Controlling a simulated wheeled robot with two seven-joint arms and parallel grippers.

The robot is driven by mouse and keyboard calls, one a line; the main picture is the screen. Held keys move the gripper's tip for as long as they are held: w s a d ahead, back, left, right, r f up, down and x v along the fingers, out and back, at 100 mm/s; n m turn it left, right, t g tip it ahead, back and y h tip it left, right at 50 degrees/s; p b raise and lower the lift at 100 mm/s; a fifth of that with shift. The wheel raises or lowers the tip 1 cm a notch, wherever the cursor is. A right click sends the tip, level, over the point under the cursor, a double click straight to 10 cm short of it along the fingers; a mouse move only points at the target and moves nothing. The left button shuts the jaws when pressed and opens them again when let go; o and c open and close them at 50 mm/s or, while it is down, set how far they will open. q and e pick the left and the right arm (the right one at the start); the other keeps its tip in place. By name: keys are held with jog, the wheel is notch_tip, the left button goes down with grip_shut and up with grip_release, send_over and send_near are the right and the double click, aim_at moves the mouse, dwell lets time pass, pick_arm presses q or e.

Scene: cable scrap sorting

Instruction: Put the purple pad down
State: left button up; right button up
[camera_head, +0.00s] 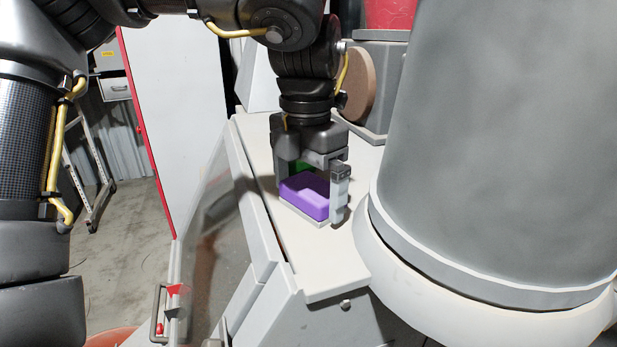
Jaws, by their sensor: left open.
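The purple pad (305,197) is a small purple block with a light grey layer under it. It sits on the light grey top surface (325,262) of a machine. My left gripper (318,198) points down over the pad, with its fingers on either side of it. The jaws are open; one grey finger stands at the pad's right side, and the other is partly hidden behind the pad. A small green patch shows between the fingers, behind the pad. My right gripper is not in view.
A large grey cylinder (500,130) stands close on the right. A brown disc (358,85) on a grey unit is behind the gripper. The surface drops off at its front edge and on the left, beside a transparent panel (215,220). Free surface lies in front of the pad.

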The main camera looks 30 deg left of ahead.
aim_at(311, 188)
pick_arm(q)
jog(key=shift+f, duration=0.15)
jog(key=r, duration=0.8)
jog(key=shift+w+d+r, duration=0.1)
jog(key=shift+d+r, duration=0.15)
jog(key=shift+r, duration=1.15)
